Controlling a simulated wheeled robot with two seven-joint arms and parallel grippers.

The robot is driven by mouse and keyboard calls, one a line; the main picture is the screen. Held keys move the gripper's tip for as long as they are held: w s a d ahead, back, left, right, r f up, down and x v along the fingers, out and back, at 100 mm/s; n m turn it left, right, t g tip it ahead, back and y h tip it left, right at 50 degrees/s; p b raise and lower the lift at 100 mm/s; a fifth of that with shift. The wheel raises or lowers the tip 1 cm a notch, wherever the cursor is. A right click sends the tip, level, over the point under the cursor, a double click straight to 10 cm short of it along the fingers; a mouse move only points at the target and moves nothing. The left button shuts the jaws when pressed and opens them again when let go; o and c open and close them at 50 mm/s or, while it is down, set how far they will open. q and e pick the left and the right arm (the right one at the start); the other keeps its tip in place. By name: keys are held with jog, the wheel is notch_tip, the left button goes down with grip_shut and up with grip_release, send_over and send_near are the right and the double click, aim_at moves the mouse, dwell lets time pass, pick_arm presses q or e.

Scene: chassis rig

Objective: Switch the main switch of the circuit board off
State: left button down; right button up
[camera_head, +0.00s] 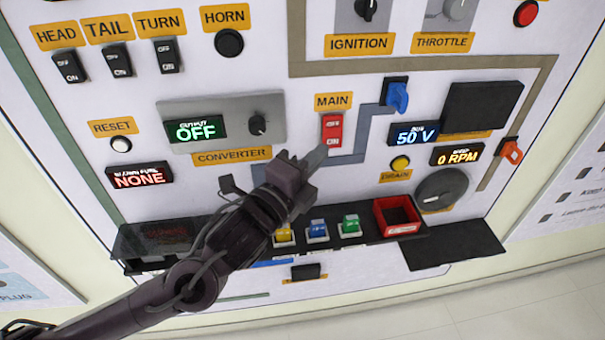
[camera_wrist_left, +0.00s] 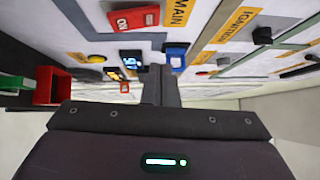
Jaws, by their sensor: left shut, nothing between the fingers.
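The main switch (camera_head: 332,131) is a red rocker marked OFF at the top and ON at the bottom, under the yellow MAIN label (camera_head: 333,101). Which way it is pressed I cannot tell for sure. My left gripper (camera_head: 318,156) is shut and empty, its tips just below and left of the switch; contact cannot be told. In the left wrist view the red switch (camera_wrist_left: 134,18) is at the top, left of the MAIN label (camera_wrist_left: 178,12), and the shut fingers (camera_wrist_left: 160,72) point at the board. My right gripper is not in view.
A blue lever (camera_head: 397,96) sits right of the switch, above the 50 V display (camera_head: 413,134). The converter panel (camera_head: 222,122) reads OFF at the left. A ledge below holds coloured buttons (camera_head: 318,230) and a red box (camera_head: 398,215). An orange lever (camera_head: 512,151) is at the right.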

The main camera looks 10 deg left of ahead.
pick_arm(q)
jog(key=shift+r+b+v, duration=0.25)
jog(key=shift+v, duration=0.8)
jog(key=shift+r+b+v, duration=0.2)
jog(key=shift+b+v, duration=0.05)
jog(key=shift+v, duration=0.75)
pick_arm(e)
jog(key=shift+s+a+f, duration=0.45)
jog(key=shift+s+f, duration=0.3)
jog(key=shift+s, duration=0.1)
pick_arm(q)
jog(key=shift+s+d, duration=0.15)
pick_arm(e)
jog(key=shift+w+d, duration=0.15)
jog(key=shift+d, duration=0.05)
